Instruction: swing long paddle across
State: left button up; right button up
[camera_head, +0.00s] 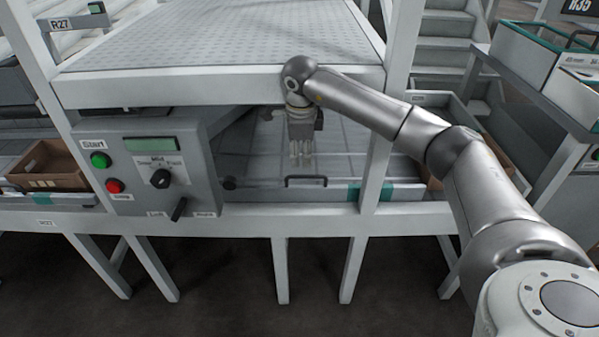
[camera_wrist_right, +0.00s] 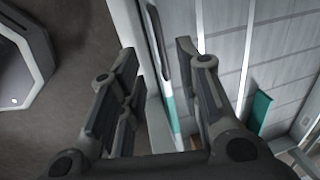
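A control box (camera_head: 150,185) hangs on the white frame at the left in the head view. A short dark paddle lever (camera_head: 179,209) stands out near its bottom edge, slanted, between two small labels; I take this for the paddle. A dark round knob (camera_head: 160,179) with a pointer sits above it. My right gripper (camera_head: 302,160) points down to the right of the box, above the tray and apart from the paddle. In the wrist view its two fingers (camera_wrist_right: 157,50) are spread with nothing held between them. The paddle does not show there. My left gripper is out of view.
Green (camera_head: 100,160) and red (camera_head: 115,186) buttons sit on the box's left. Below my gripper is a tray with a dark bar handle (camera_head: 306,181). A white frame post (camera_head: 377,170) stands behind my forearm. A sloped perforated deck (camera_head: 215,45) lies above.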

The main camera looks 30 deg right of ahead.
aim_at(301, 177)
pick_arm(q)
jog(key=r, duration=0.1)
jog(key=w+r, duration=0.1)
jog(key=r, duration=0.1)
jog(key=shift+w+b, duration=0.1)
jog(key=shift+b, duration=0.3)
pick_arm(e)
jog(key=f, duration=0.2)
jog(key=w+f, duration=0.1)
jog(key=f, duration=0.5)
jog(key=shift+w+d, duration=0.2)
jog(key=shift+d, duration=0.2)
grip_shut()
